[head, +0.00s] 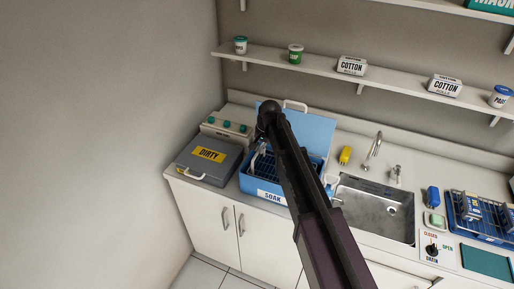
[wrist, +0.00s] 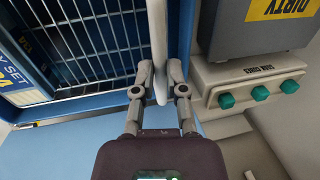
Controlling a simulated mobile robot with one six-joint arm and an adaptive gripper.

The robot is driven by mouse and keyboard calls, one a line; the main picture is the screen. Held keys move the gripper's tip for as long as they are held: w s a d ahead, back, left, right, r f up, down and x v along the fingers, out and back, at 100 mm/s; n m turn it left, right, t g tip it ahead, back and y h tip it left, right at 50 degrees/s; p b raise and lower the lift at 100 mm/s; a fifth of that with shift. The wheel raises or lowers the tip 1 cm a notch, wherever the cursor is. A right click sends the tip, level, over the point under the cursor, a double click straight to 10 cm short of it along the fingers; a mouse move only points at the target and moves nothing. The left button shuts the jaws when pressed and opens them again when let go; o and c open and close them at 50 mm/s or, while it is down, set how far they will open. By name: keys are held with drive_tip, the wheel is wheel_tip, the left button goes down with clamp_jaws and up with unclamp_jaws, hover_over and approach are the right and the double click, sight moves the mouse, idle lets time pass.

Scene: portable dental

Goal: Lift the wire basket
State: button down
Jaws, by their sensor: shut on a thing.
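The wire basket (wrist: 85,45) sits within the blue soak tub (wrist: 183,30), and its dark grid also shows in the head view (head: 265,167). In the wrist view my gripper (wrist: 160,92) is shut on a pale upright bar (wrist: 157,45), which looks like the basket's handle, just inside the tub wall. In the head view my gripper (head: 261,148) is at the tub's left side, partly hidden by my arm. The tub is marked SOAK and its blue lid (head: 312,130) stands open behind. My arm hides part of the basket, and I cannot tell whether it is clear of the tub floor.
A grey DIRTY box (head: 205,160) stands close left of the tub, with a panel with green knobs (head: 227,126) behind it. To the right are a steel sink (head: 375,208), a tap (head: 374,150) and a blue rack (head: 478,226). Shelves (head: 330,75) hang above.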

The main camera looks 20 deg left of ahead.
drive_tip(key=shift+r+p, duration=0.85)
drive_tip(key=shift+r, duration=0.35)
drive_tip(key=c, duration=0.7)
unclamp_jaws()
drive_tip(key=shift+f, duration=0.1)
drive_tip(key=shift+s, duration=0.15)
